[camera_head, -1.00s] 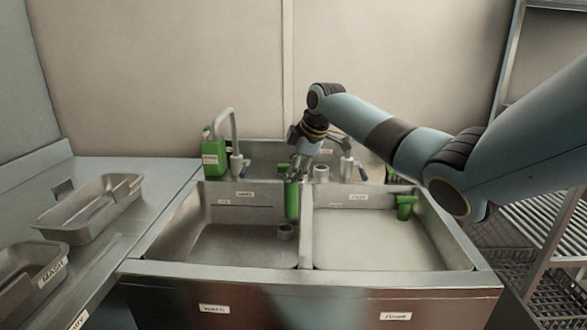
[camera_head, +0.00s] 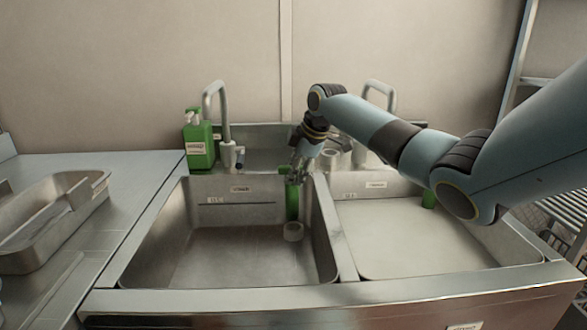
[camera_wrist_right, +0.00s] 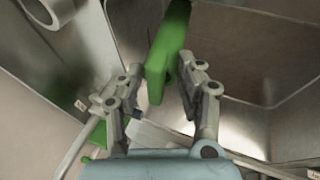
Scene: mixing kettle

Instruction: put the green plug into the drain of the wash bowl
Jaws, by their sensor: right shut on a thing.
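The green plug (camera_head: 292,202) is a long upright piece over the wash bowl (camera_head: 190,255), the left basin. My right gripper (camera_head: 297,175) is shut on its upper part, near the bowl's back right corner. In the right wrist view the plug (camera_wrist_right: 166,55) lies between the fingers (camera_wrist_right: 158,80) and runs out of the top of the picture. My left gripper is not in view.
A divider wall (camera_head: 335,235) runs close to the right of the plug. Behind stand a green bottle (camera_head: 199,145) and taps (camera_head: 225,130). A metal tray (camera_head: 45,235) lies on the left counter.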

